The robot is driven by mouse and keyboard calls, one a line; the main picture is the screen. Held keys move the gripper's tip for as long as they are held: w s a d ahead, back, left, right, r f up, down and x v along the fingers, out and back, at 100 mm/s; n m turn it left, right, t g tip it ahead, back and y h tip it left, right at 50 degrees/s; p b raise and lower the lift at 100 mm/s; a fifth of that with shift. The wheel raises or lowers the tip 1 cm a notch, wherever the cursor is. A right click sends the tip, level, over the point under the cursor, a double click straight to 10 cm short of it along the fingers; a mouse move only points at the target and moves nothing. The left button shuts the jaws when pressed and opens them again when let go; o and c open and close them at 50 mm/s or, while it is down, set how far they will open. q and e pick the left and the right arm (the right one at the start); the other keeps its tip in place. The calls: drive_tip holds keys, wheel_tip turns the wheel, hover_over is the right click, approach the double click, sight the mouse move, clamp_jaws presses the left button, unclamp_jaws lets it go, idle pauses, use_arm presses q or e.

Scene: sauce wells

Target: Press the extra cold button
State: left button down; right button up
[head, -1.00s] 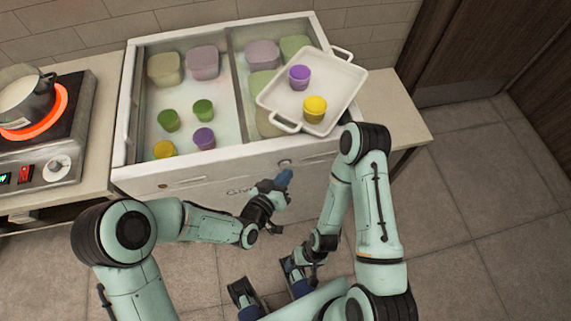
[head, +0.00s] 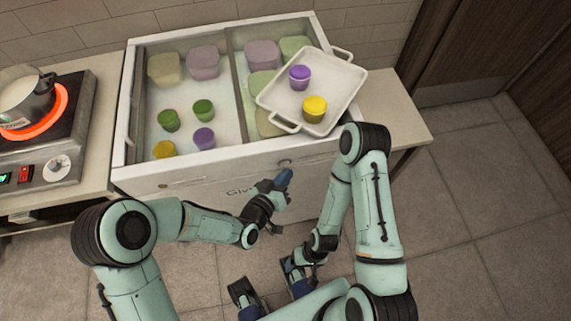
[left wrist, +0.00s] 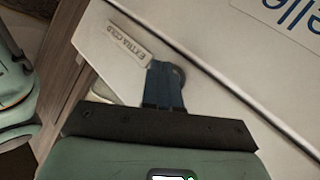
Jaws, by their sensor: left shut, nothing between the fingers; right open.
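The freezer's white front shows a small round button (head: 284,162) just beyond my left gripper (head: 284,178). In the left wrist view, the dark round button (left wrist: 180,76) is partly hidden behind the blue fingertips of my left gripper (left wrist: 165,72). The grey "EXTRA COLD" label (left wrist: 129,41) is beside it on the panel. My left gripper is shut and empty, with its tips at the button; I cannot tell whether they touch it. My right gripper (head: 296,264) hangs low in front of the freezer, open, its fingers hard to make out.
The freezer (head: 118,140) holds several lidded tubs and small coloured cups. A white tray (head: 350,82) with a purple-lidded cup (head: 300,77) and a yellow-lidded cup (head: 314,102) rests on its right side. A stove (head: 62,150) with a pot (head: 27,98) stands left. Floor at right is clear.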

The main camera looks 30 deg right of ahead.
idle(0.4)
use_arm(q)
drive_tip(key=shift+w+d+b, duration=0.1)
drive_tip(key=shift+w+b, duration=0.2)
drive_tip(key=shift+w, duration=0.15)
idle(0.3)
drive_tip(key=shift+s+b, duration=0.35)
drive_tip(key=shift+s, duration=0.1)
drive_tip(key=s+a+b, duration=0.1)
drive_tip(key=s+b, duration=0.1)
drive_tip(key=s, duration=0.3)
drive_tip(key=shift+s+a, duration=0.3)
drive_tip(key=shift+s, duration=0.1)
